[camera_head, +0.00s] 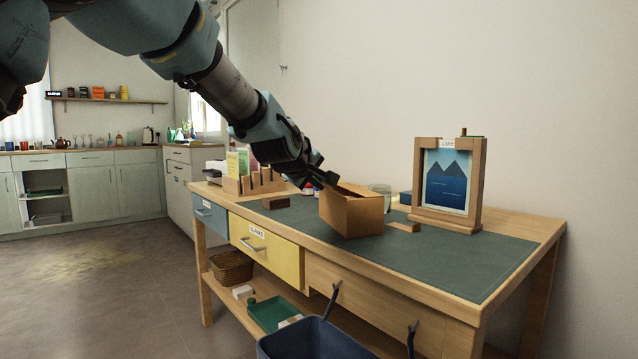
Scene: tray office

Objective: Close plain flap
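The plain wooden front (375,305) is the unlabelled panel at the right of the desk, beside the yellow drawer. I take it for the plain flap; how far open it stands is unclear from this angle. Dark handle-like bars show at its left (333,300) and right (412,338). My gripper (324,181) is above the desk, pointing down and right at the left upper edge of a brown box (352,214). The fingers overlap the box edge in the picture. Whether they touch or grip it cannot be told.
The yellow drawer (265,250) and blue drawer (210,214) have labels. A dark blue bin (315,342) stands in front of the desk. A framed picture (447,180), wooden rack (255,184) and glass jar (381,194) stand on top. The green mat (460,261) is clear at right.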

